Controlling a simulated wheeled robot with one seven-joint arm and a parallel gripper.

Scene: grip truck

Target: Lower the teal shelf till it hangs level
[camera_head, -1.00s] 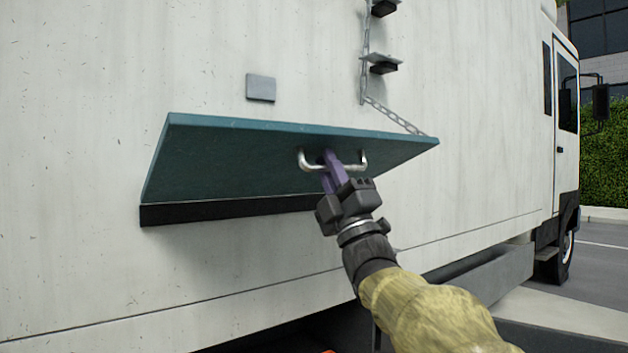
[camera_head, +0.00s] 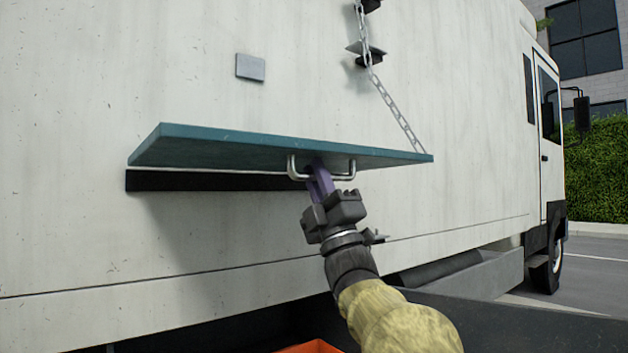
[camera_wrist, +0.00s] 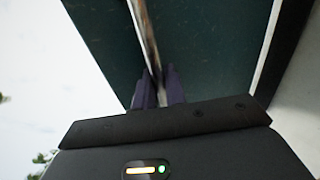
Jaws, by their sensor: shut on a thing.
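The teal shelf (camera_head: 220,147) sticks out from the truck's white side wall, close to level, with its underside partly seen. A metal chain (camera_head: 397,112) runs from the wall to the shelf's right outer corner and looks nearly straight. A metal U-shaped handle (camera_head: 342,176) is on the shelf's underside near the outer edge. My gripper (camera_head: 317,170) is shut on the handle from below. In the wrist view, the purple fingers (camera_wrist: 159,88) close around the handle's bar (camera_wrist: 150,45), with the dark teal shelf underside (camera_wrist: 205,50) behind.
A black strip (camera_head: 200,181) runs along the wall under the shelf. A small grey plate (camera_head: 250,67) and black brackets (camera_head: 370,55) are on the wall above. An orange thing (camera_head: 312,347) shows at the bottom edge. The truck's cab (camera_head: 545,140) is at the right.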

